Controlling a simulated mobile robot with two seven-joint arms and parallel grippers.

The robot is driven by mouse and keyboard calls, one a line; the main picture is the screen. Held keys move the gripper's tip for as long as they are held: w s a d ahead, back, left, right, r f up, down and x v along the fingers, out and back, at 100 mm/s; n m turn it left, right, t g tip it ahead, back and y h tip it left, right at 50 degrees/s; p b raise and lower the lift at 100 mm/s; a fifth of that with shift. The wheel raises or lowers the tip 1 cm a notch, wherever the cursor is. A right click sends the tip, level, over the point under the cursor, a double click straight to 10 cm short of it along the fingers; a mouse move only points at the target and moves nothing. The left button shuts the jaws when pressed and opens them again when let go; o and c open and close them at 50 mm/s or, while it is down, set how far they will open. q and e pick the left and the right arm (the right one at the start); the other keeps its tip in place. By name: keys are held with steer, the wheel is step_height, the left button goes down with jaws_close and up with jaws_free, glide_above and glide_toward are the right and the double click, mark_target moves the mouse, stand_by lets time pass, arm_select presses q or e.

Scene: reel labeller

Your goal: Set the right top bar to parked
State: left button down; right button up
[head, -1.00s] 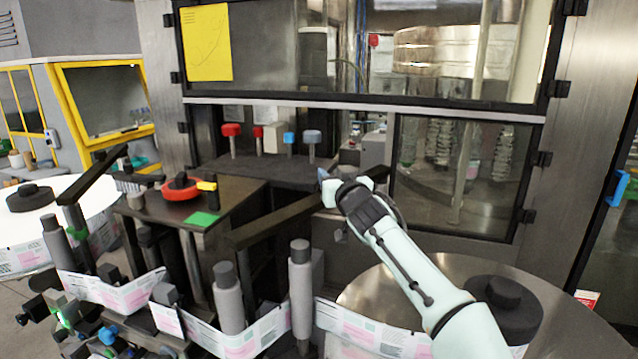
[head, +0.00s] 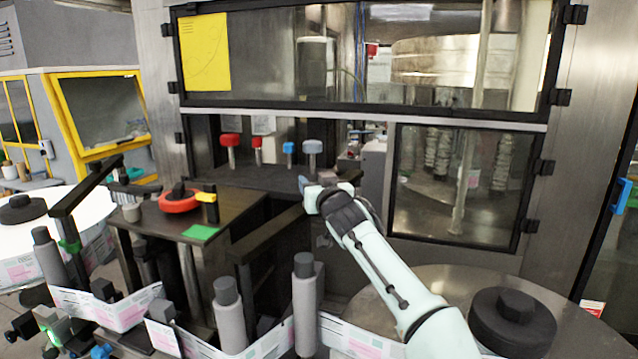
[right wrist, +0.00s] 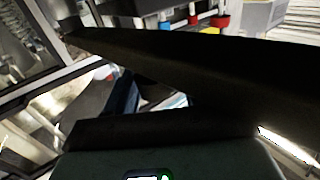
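The right top bar (head: 268,231) is a long dark bar on a post at the front of the machine. It slants up and away to the right in the head view. Its far end reaches my right gripper (head: 322,190), which is at or very near that end. In the right wrist view the bar (right wrist: 190,70) crosses close in front of the camera as a broad dark band. It hides most of the finger area, so I cannot tell whether the fingers are shut or touching it. My left gripper is not in view.
A similar left bar (head: 85,198) slants at the left. Grey rollers (head: 305,300) with a label web stand in front. A dark table (head: 150,215) carries a red ring (head: 180,201). Red and blue knobs (head: 289,150) stand behind. A reel disc (head: 450,285) lies at right.

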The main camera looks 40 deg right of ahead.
steer(key=shift+a+r, duration=0.1)
steer(key=shift+a, duration=0.1)
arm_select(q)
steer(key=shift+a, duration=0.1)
arm_select(e)
steer(key=shift+s, duration=0.1)
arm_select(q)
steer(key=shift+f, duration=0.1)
arm_select(e)
steer(key=shift+d, duration=0.15)
steer(key=shift+s+b, duration=0.2)
steer(key=shift+b, duration=0.1)
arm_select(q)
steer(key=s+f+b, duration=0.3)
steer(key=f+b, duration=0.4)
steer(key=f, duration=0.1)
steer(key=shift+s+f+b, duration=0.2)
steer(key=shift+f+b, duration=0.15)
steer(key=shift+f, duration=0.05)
arm_select(e)
steer(key=v, duration=1.3)
steer(key=shift+a, duration=0.25)
